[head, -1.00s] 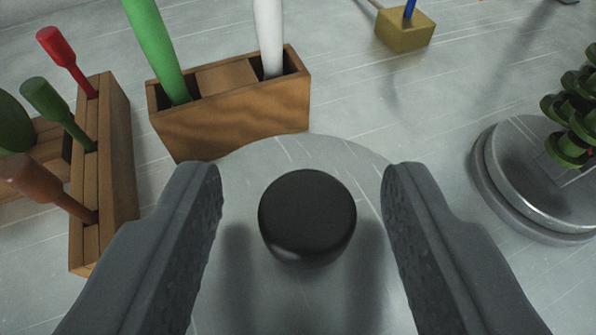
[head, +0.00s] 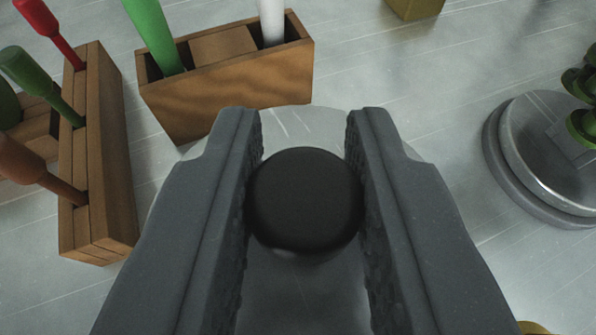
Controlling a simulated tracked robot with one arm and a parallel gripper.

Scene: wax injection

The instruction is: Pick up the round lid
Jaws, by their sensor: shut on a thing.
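The round lid (head: 298,119) is a grey metal disc with a black round knob (head: 304,200) on top. It lies in the middle of the head view, below and between my fingers. My gripper (head: 305,190) is shut on the black knob, with one dark grey finger pressed to each side of it. The fingers hide the left and right parts of the lid. I cannot tell whether the lid rests on something or hangs free.
A wooden holder (head: 225,92) with a green and a white stick stands just behind the lid. Another wooden rack (head: 95,160) with red, green and brown handled tools is at left. A round metal base (head: 545,165) with green parts is at right. A yellowish block (head: 415,8) is at the top.

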